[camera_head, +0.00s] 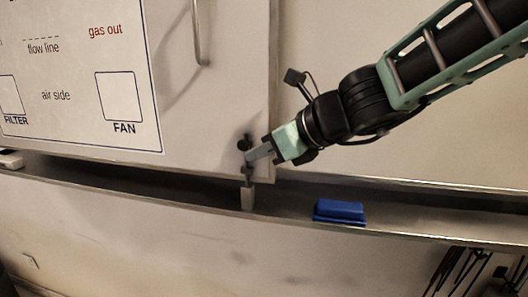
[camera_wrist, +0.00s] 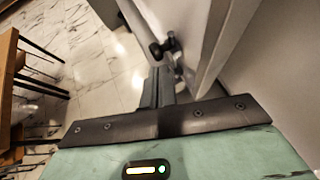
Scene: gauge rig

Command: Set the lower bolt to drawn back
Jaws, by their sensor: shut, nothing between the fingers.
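The lower bolt (camera_head: 247,142) is a small dark fitting with a round knob, near the lower right corner of a pale door. In the wrist view, the dark knob and rod of the bolt (camera_wrist: 165,46) show just beyond the fingertips. My gripper (camera_head: 252,156) is shut and empty, its fingertips right at the bolt and covering part of it. In the wrist view, my gripper (camera_wrist: 160,78) points at the bolt. I cannot tell whether the fingers touch it. A small pale block (camera_head: 247,198) is below the bolt at the ledge. How far the bolt extends is unclear.
A long ledge (camera_head: 420,212) runs below the door, with a blue block (camera_head: 339,211) on it at right. A curved handle (camera_head: 200,35) and a printed panel (camera_head: 80,70) are on the door. Wooden furniture (camera_wrist: 10,75) and open tiled floor (camera_wrist: 95,75) show in the wrist view.

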